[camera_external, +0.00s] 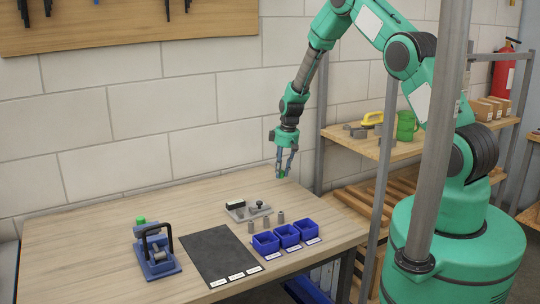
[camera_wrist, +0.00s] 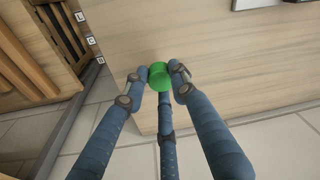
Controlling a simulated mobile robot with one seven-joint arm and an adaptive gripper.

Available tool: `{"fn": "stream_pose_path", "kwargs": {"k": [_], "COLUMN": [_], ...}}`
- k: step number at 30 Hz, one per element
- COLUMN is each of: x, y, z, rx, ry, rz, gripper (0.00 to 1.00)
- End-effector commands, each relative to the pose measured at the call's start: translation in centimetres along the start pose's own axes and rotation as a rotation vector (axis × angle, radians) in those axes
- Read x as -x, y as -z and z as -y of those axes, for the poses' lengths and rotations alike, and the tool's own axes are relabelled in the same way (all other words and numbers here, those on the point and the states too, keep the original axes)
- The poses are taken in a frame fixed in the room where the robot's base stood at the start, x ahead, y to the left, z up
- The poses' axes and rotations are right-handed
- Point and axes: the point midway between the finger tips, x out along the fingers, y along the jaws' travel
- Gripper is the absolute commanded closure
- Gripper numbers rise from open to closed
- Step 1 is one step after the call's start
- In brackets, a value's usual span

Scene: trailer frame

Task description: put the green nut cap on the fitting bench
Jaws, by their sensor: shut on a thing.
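The green nut cap (camera_wrist: 158,74) is a small bright green cylinder. My gripper (camera_wrist: 160,82) is shut on it with its blue-grey fingers around it. In the external view the cap (camera_external: 281,174) shows between the fingertips of my gripper (camera_external: 284,172), which points down. The fitting bench (camera_external: 110,205) is a wide light-wood table. The gripper and cap are in the air near the bench's back right part. In the wrist view the bench top (camera_wrist: 220,50) lies below the cap, close to its edge.
On the bench are a blue clamp fixture (camera_external: 157,258) with a green piece (camera_external: 141,221) behind it, a dark mat (camera_external: 220,255), a grey plate with small parts (camera_external: 249,210), several grey cylinders and blue bins (camera_external: 287,235). A wooden shelf (camera_external: 385,150) stands right. The bench's left back is clear.

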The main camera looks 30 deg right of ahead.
Motion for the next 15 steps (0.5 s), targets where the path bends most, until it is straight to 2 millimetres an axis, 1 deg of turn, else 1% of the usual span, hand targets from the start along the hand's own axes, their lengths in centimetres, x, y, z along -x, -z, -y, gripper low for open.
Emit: {"fn": "stream_pose_path", "kwargs": {"k": [5, 8, 11, 15], "x": [-0.4, -0.6, -0.8, -1.1], "y": [2.5, 4.6, 7.1, 10.7], "z": [2.2, 4.2, 6.7, 10.9], "rx": [0.027, 0.048, 0.075, 0.115], "ry": [0.007, 0.013, 0.019, 0.029], "rz": [0.000, 0.001, 0.001, 0.004], "gripper": [0.84, 0.84, 0.84, 0.84]}}
